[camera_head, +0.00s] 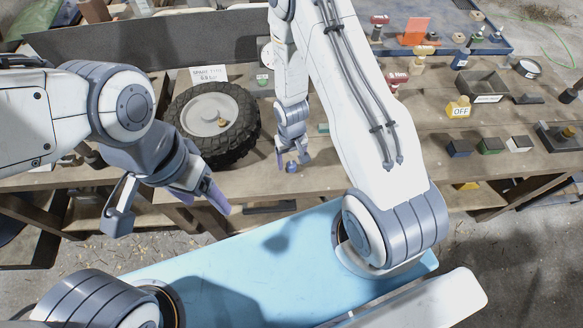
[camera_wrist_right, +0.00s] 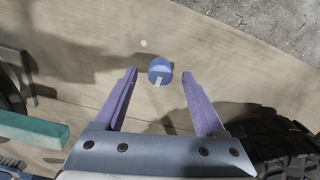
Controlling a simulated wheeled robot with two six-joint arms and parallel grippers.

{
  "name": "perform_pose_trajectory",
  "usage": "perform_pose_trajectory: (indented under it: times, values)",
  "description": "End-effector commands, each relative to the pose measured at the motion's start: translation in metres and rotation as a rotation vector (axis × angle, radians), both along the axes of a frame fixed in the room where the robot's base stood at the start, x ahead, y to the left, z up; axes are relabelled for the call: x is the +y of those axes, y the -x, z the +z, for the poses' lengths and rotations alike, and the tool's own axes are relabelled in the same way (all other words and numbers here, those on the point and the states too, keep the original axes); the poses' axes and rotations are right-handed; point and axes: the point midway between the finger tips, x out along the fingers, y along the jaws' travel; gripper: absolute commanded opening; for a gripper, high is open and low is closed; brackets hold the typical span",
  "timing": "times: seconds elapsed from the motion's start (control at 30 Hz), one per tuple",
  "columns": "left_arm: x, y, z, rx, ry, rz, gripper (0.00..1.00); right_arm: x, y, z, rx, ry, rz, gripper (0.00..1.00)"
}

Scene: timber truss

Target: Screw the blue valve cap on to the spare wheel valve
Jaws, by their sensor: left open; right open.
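The blue valve cap (camera_head: 291,168) is on the wooden bench near its front edge. In the right wrist view the cap (camera_wrist_right: 160,71) sits between the tips of my right gripper (camera_wrist_right: 159,78), with a gap on both sides. My right gripper (camera_head: 292,161) is open and points down at the cap. The spare wheel (camera_head: 196,110) lies flat on the bench, left of my right gripper. Its brass-coloured valve (camera_head: 222,121) stands on the pale hub. My left gripper (camera_head: 167,207) is open and empty, in front of the wheel and the bench edge.
A "SPARE TYRE" sign (camera_head: 209,74) stands behind the wheel. A teal bar (camera_wrist_right: 30,128) lies near my right gripper. At the right are an open dark box (camera_head: 483,84), a yellow "OFF" block (camera_head: 458,107) and several small blocks. Bare wood surrounds the cap.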

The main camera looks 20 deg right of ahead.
Motion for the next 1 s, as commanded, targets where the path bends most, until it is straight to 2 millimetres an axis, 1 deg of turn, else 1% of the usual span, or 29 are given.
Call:
perform_pose_trajectory:
  times: [0.03,0.3,0.37,0.4,0.5,0.83,1.0]
  values:
    - [0.0,0.0,-0.005,0.0,0.0,0.0,0.71,0.0,0.0,-0.006,0.0,0.0,0.0,0.72]
    - [0.0,0.0,-0.004,0.0,0.0,-0.001,0.71,0.0,0.0,-0.005,0.0,0.0,0.001,0.72]
    - [0.0,0.0,-0.004,0.0,0.0,-0.001,0.71,0.0,0.0,-0.005,0.0,0.0,0.001,0.49]
    - [0.0,0.0,-0.004,0.0,0.0,0.0,0.71,0.0,0.0,-0.005,0.0,0.0,0.001,0.33]
    - [0.0,0.0,-0.004,-0.001,0.001,0.0,0.71,0.0,0.0,-0.005,0.0,0.0,0.001,0.0]
    - [0.0,0.0,-0.002,-0.001,0.001,0.0,0.71,0.0,0.0,-0.003,0.0,0.0,0.001,0.0]
    - [0.0,0.0,0.008,-0.001,0.001,0.0,0.71,0.0,0.0,0.009,0.0,0.0,0.001,0.0]
